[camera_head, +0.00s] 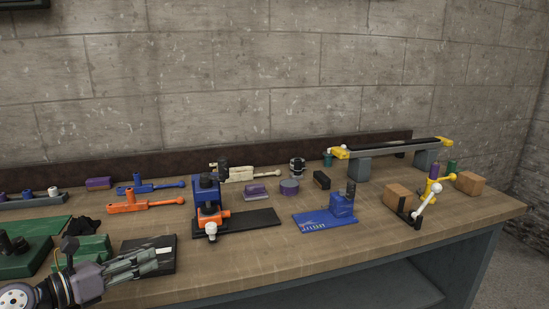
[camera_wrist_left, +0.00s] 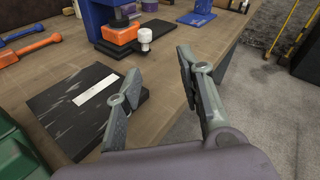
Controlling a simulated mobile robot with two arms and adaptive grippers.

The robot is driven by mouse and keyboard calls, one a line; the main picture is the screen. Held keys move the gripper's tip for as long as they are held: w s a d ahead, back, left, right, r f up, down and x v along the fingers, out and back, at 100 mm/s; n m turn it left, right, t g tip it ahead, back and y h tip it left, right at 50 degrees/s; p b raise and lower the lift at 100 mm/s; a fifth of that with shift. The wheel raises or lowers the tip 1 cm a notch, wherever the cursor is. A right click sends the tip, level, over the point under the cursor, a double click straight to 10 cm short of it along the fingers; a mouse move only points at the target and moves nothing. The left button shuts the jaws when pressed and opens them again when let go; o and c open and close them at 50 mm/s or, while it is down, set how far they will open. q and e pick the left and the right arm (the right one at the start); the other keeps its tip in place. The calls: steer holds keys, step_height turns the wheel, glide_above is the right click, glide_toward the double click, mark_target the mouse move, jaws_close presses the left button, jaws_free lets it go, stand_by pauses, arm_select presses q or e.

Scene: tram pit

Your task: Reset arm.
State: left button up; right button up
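My left gripper (camera_head: 150,263) comes in at the lower left of the head view, over the front left part of the workbench (camera_head: 270,263). In the left wrist view the gripper (camera_wrist_left: 155,80) has its fingers spread apart with nothing between them. A dark flat box with a pale label (camera_head: 160,250) lies beside and beyond the fingers; it also shows in the left wrist view (camera_wrist_left: 70,115). My right gripper is in neither view.
A blue and orange press (camera_head: 207,200) stands mid-bench. Orange (camera_head: 145,204) and blue (camera_head: 150,187) lever tools lie left of it. Green cases (camera_head: 90,250) sit near my left arm. A blue fixture (camera_head: 340,207), wooden blocks (camera_head: 471,183) and a rail (camera_head: 390,147) occupy the right.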

arm_select(q)
steer(key=s+f+n+y, duration=0.65)
steer(key=f+n, duration=0.25)
steer(key=n, duration=0.7)
steer(key=s+f+n+y, duration=0.6)
steer(key=s+f+n, duration=0.25)
steer(key=n, duration=0.85)
steer(key=s+d+f+n+g+h, duration=0.1)
steer(key=s+d+f+n+g, duration=0.3)
steer(key=s, duration=0.5)
steer(key=s+d+f+n+g+h, duration=0.2)
steer(key=s+d+f+g, duration=0.3)
steer(key=s, duration=0.3)
step_height(320, 180, down, 23)
steer(key=s+g+p, duration=0.1)
steer(key=p, duration=0.1)
steer(key=s+a+f+g+p, duration=0.1)
steer(key=s+a+f, duration=0.2)
steer(key=s+f, duration=1.3)
steer(key=shift+s+a+m+g, duration=0.2)
steer(key=shift+s+m+g, duration=0.15)
steer(key=shift+s, duration=0.4)
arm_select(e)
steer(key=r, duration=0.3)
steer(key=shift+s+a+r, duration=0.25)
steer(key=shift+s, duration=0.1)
